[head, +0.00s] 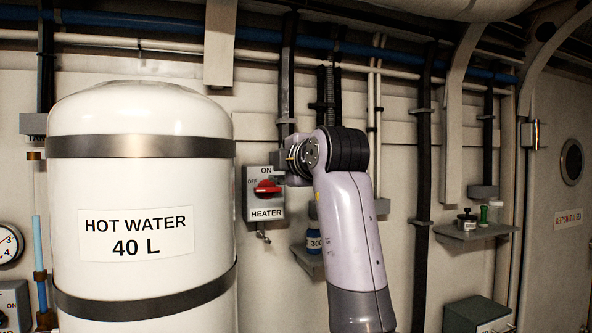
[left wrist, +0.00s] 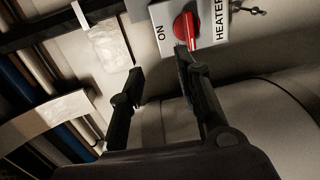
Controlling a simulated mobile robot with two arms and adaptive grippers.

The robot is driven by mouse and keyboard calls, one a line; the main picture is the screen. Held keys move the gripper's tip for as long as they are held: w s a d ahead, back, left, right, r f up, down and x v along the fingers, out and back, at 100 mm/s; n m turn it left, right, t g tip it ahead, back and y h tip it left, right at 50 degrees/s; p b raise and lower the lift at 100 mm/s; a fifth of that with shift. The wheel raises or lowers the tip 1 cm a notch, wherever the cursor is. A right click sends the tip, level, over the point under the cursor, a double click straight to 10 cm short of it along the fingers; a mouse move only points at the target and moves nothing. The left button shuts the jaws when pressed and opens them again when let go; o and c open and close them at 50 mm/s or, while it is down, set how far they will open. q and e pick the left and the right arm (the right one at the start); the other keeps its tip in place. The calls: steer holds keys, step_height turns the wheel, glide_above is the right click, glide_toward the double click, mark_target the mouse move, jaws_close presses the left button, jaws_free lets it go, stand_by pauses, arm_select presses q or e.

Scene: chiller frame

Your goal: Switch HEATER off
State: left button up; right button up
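The HEATER switch box (head: 264,194) is a grey wall box right of the hot water tank, with ON at its top and OFF at its left. Its red knob (head: 267,187) lies roughly horizontal, in line with OFF. In the left wrist view the red knob (left wrist: 186,25) shows at the top, with ON to its left. My left gripper (left wrist: 159,66) is open and empty. One fingertip overlaps the knob's lower end; I cannot tell if they touch. In the head view my left arm's wrist is just right of the box. My right gripper is not in view.
The white hot water tank (head: 140,210) stands close left of the switch. A small shelf (head: 308,262) with a jar (head: 314,240) is partly behind my arm. Another wall shelf (head: 476,232) holds small containers. Pipes and conduits run along the wall.

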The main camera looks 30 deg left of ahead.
arm_select(q)
steer(key=b+v, duration=0.2)
steer(key=v, duration=0.5)
steer(key=shift+s+d+f, duration=0.25)
steer(key=shift+d, duration=0.05)
stand_by(0.4)
steer(key=shift+f, duration=0.1)
stand_by(0.5)
